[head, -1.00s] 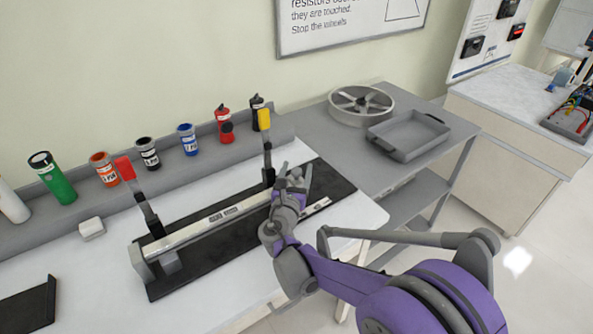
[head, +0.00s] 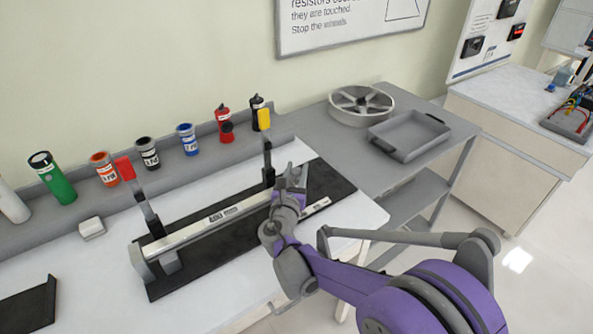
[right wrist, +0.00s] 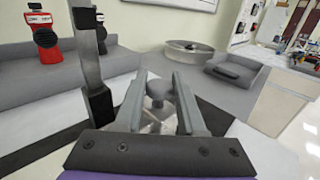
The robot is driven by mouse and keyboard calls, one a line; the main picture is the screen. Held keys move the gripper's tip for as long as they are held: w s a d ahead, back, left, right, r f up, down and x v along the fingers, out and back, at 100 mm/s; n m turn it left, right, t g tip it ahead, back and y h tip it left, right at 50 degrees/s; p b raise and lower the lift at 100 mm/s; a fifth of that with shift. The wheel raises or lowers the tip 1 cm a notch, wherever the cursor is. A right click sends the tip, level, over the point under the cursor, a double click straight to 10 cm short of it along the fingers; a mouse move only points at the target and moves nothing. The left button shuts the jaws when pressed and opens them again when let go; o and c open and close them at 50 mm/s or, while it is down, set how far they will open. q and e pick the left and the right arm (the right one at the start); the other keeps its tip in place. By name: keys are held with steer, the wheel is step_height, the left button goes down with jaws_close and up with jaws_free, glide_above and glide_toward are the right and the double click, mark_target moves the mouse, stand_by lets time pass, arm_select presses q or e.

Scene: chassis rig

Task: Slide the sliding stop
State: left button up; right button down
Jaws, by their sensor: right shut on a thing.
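A long pale rail (head: 207,226) with a printed scale lies on a black base plate (head: 212,252) on the white bench. A red-topped post (head: 125,168) stands near its left end and a yellow-topped post (head: 264,121) near its right part; the dark yellow-topped upright also shows in the right wrist view (right wrist: 88,55). My right gripper (head: 291,177) is at the right end of the rail, just right of that post. In the right wrist view its fingers are shut on a grey knob (right wrist: 159,88), which I take to be the sliding stop's. My arm hides the stop's body in the head view. My left gripper is not in view.
Several coloured canisters, such as a green one (head: 53,180), stand on the grey ledge behind. A small white block (head: 92,228) lies left of the rail. A grey side table to the right holds a spoked wheel (head: 361,104) and an empty tray (head: 408,137).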

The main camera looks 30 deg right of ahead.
stand_by(0.8)
steer(key=d, duration=0.7)
steer(key=shift+w, duration=0.25)
steer(key=shift+d+r, duration=0.1)
steer(key=c, duration=0.8)
jaws_free()
steer(key=o, duration=0.3)
steer(key=shift+d, duration=0.1)
